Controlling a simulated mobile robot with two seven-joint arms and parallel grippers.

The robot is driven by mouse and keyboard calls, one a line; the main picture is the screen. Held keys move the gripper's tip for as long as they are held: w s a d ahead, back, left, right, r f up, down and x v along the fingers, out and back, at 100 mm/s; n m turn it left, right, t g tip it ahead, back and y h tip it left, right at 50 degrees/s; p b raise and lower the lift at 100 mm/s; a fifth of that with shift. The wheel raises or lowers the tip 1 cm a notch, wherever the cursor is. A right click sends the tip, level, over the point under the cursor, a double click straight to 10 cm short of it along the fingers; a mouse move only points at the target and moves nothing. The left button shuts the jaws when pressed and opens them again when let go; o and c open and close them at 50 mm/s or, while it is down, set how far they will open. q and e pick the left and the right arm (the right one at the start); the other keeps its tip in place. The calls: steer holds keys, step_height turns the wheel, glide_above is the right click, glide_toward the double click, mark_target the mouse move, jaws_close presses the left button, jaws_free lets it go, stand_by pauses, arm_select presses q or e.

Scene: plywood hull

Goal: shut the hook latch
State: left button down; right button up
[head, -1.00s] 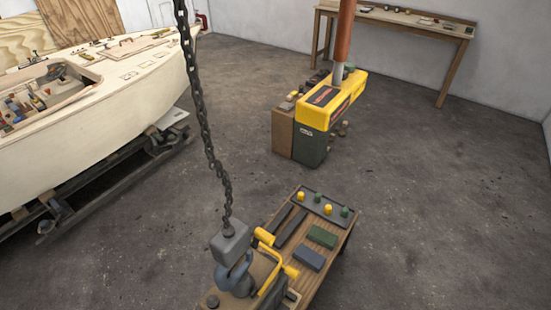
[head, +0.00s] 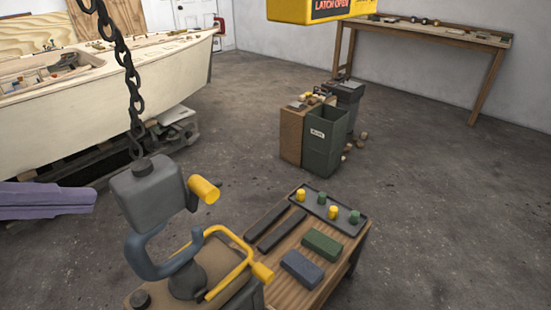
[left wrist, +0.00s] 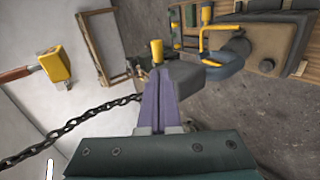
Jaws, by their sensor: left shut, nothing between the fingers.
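The hook (head: 140,262) is blue-grey and hangs under a grey block (head: 150,195) on a dark chain (head: 122,60). A yellow latch tab (head: 204,190) sticks out from the block's right side; it also shows in the left wrist view (left wrist: 157,50). The hook curves beside a dark lug (head: 187,282) on the load; whether it bears on the lug I cannot tell. A bent yellow bar (head: 246,245) stands there too. My purple left gripper (head: 94,197) is shut and empty, left of the block and apart from it. In the left wrist view its fingers (left wrist: 165,75) point toward the block.
A wooden bench (head: 345,240) with pegs and blocks stands right of the hook. Green bins (head: 325,140), a boat hull (head: 110,105) and a back table (head: 440,32) are farther off. Floor right is clear.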

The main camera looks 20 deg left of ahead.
mark_target(199, 192)
arm_select(q)
steer(key=shift+w+a+f+n+t+b, duration=0.1)
steer(key=shift+w+f+n+t+b, duration=0.25)
steer(key=shift+w, duration=0.2)
arm_select(e)
steer(key=shift+w+d+f, duration=0.1)
steer(key=shift+d+f, duration=0.1)
steer(key=shift+f, duration=0.25)
steer(key=shift+d+f, duration=0.15)
steer(key=shift+f, duration=0.3)
arm_select(q)
steer(key=shift+f, duration=0.1)
steer(key=x, duration=1.4)
steer(key=shift+b, duration=0.4)
arm_select(e)
steer(key=shift+f, duration=0.4)
arm_select(q)
steer(key=shift+s, duration=0.1)
